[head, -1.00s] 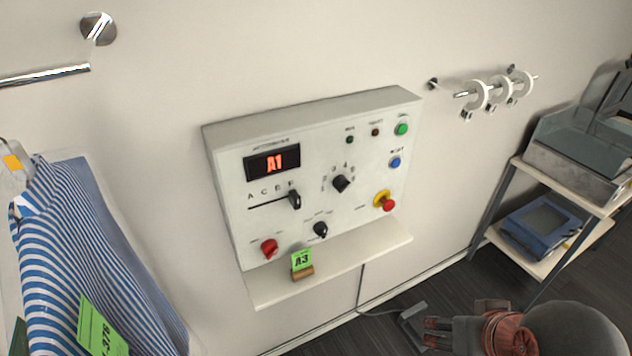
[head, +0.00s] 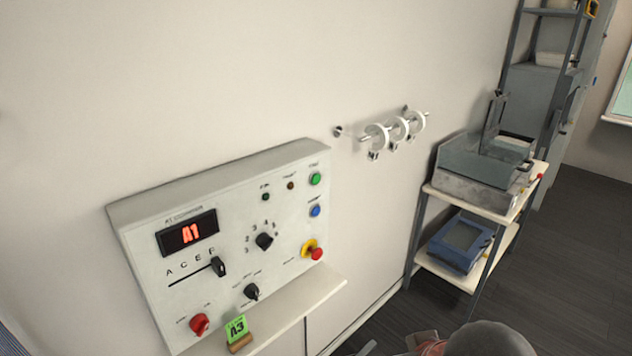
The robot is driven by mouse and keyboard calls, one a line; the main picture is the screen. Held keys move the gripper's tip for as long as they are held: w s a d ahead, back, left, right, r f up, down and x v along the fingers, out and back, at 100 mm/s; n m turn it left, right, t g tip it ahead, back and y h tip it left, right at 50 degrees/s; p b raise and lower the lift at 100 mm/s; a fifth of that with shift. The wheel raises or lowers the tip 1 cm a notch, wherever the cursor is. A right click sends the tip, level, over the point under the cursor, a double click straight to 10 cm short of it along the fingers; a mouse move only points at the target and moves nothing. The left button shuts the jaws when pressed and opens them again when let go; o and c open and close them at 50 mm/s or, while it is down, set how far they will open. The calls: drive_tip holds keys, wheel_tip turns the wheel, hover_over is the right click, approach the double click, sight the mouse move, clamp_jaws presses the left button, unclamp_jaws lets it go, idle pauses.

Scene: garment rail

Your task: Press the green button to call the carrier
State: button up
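The green button (head: 315,179) is at the upper right of the grey control panel (head: 285,160) on the wall. A blue button (head: 315,211) and a red button on a yellow base (head: 314,251) sit below it. The red display (head: 188,233) reads A1. Part of my arm shows at the bottom edge, right of and below the panel, apart from it. My gripper's fingertips are out of the frame or hidden, so nothing of mine touches the green button.
A green card marked A3 (head: 237,329) stands on the ledge under the panel. A wall rod with white rings (head: 398,129) is to the right. A shelf cart (head: 483,205) with grey trays and a blue box (head: 459,243) stands beyond it. Dark floor (head: 565,250) is clear at right.

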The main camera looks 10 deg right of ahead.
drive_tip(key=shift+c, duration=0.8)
